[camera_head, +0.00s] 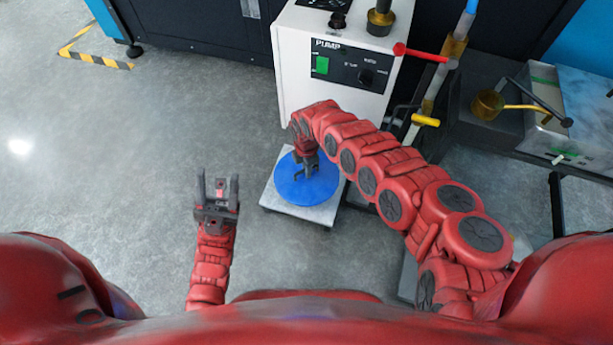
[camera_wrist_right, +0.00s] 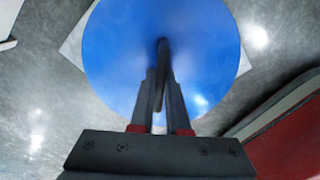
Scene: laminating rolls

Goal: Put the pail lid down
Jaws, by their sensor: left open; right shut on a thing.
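The pail lid (camera_head: 290,188) is a round blue disc, seen from above over a pale square platform (camera_head: 296,207) in front of the pump. In the right wrist view the blue lid (camera_wrist_right: 110,60) fills the upper middle, with a dark upright handle at its centre. My right gripper (camera_head: 306,172) is over the lid and shut on that handle; its fingers (camera_wrist_right: 160,85) close around it. I cannot tell whether the lid touches anything below it. My left gripper (camera_head: 220,187) is open and empty, left of the platform above the floor.
The white pump cabinet (camera_head: 335,65) stands just behind the platform. A red-handled lever (camera_head: 425,54) and a yellow-handled valve (camera_head: 425,120) are to its right. A metal bench with a brass cup (camera_head: 487,106) is at the right.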

